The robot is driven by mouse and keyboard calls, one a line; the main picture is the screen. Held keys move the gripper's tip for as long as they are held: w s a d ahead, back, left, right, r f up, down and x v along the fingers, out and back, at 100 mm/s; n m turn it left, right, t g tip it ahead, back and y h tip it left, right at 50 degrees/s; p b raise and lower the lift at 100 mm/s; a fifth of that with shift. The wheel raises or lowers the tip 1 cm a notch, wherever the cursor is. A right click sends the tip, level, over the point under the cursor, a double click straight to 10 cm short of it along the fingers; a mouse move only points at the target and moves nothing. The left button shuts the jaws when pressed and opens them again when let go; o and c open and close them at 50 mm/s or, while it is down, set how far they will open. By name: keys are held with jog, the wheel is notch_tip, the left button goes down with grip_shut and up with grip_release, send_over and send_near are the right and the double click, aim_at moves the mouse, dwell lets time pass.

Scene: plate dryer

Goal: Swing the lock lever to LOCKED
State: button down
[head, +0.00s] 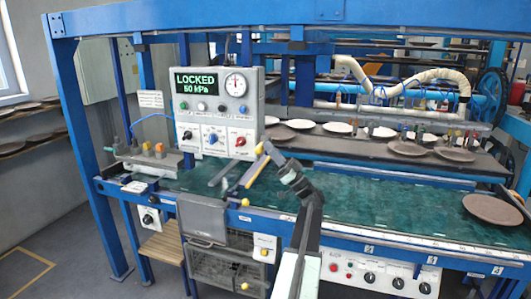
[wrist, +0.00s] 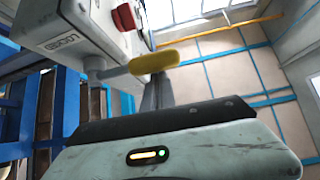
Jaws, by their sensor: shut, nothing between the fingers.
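The lock lever shows in the wrist view as a grey rod with a yellow grip (wrist: 155,62), sticking out beside a pale box (wrist: 85,22) with a LOCK label. In the head view the yellow grip (head: 255,172) is below the control panel (head: 217,112), whose green display (head: 196,82) reads LOCKED, 50 kPa. My gripper (wrist: 158,80) is shut and empty, its narrow grey fingers close to the yellow grip. Whether they touch it, I cannot tell. In the head view my gripper (head: 266,150) is small beside the lever, so its fingertips are hard to make out.
The panel carries a gauge (head: 236,84), knobs and a red knob (head: 240,141). A green belt (head: 400,205) runs right, with a plate (head: 492,209) on it. Blue frame posts (head: 85,150) stand at left. A grey bin (head: 203,218) hangs below the front edge.

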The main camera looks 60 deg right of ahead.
jog(key=s+d+f+b, duration=0.1)
jog(key=s+f+b, duration=0.2)
jog(key=s, duration=0.5)
jog(key=shift+s+d+f+b, duration=0.2)
jog(key=shift+s+f+b, duration=0.15)
jog(key=shift+b, duration=0.15)
